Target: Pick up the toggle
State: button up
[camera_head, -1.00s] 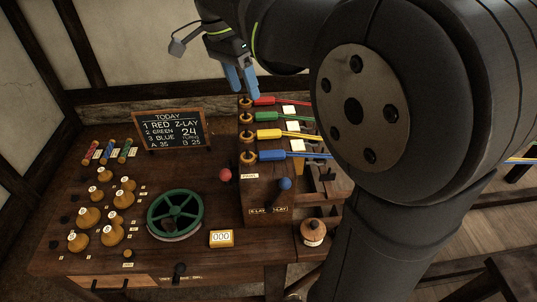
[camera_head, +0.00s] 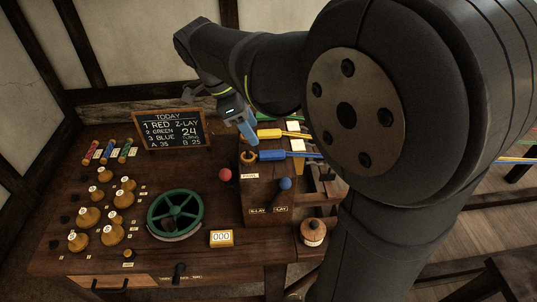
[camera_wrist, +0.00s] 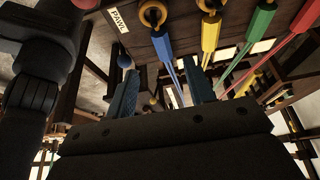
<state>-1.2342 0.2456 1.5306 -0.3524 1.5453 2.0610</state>
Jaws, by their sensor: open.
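I cannot tell for certain which piece is the toggle. My gripper (camera_head: 250,141) is open, its blue fingers pointing down at the wooden block with the coloured strands. In the head view it is beside the yellow strand's handle (camera_head: 268,134) and just above the blue one (camera_head: 271,155). In the wrist view the gripper (camera_wrist: 163,68) shows nothing clearly held between its parted fingers. The blue handle (camera_wrist: 161,44) and yellow handle (camera_wrist: 210,33) lie beyond the tips there. My arm hides most of the red and green strands in the head view.
A blue-knobbed lever (camera_head: 285,184) and a red knob (camera_head: 225,174) stand near the block. A green wheel (camera_head: 175,212), several wooden knobs and a chalkboard (camera_head: 174,130) occupy the bench. A lidded pot (camera_head: 313,231) stands at its right edge.

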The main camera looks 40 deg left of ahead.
aim_at(267, 152)
jog(key=x, duration=0.8)
jog(key=shift+w+f, duration=0.25)
jog(key=shift+f, duration=0.05)
jog(key=c, duration=0.9)
